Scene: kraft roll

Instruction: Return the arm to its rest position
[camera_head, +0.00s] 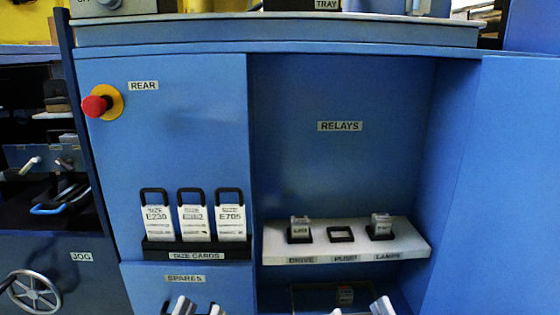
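My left gripper (198,308) shows at the bottom edge, in front of the panel below the SPARES label (184,278). Its fingertips are apart, with nothing visible between them. My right gripper (361,309) shows at the bottom edge, below the relay shelf (415,247). Its fingertips are also apart and it looks empty. Most of both grippers and both arms are cut off by the frame.
The shelf carries a DRIVE relay (299,230) and a LAMPS relay (381,227); the middle socket (341,235) is empty. A small block (345,295) sits in the opening below. Size cards (194,222) stand left; a red button (95,105) sticks out.

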